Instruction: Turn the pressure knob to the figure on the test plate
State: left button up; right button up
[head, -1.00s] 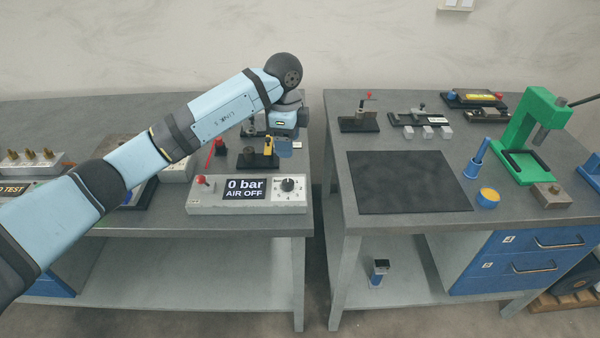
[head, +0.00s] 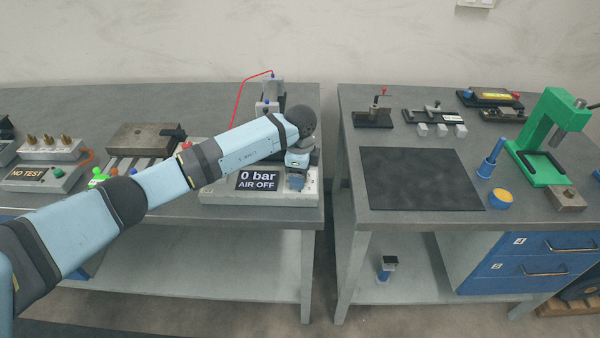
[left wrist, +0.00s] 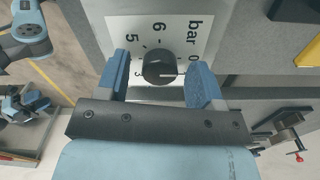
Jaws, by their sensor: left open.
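The pressure knob (left wrist: 159,67) is black and round with a white pointer line, set in a white dial plate with figures and "bar". In the left wrist view the line points right, toward the 0 side. My left gripper (head: 297,184) is open, with one blue finger on each side of the knob; whether either finger touches it I cannot tell. In the head view the gripper hides the knob. The regulator box's display (head: 258,180) reads "0 bar AIR OFF". I cannot make out a figure on a test plate.
A "NO TEST" box (head: 62,178) stands at the far left of the bench. My left arm covers part of the bench. A gap separates this bench from the right one, which holds a dark mat (head: 420,178) and a green press (head: 541,140).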

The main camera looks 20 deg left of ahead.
pick_arm(q)
jog(key=c, duration=0.9)
jog(key=shift+m, duration=0.3)
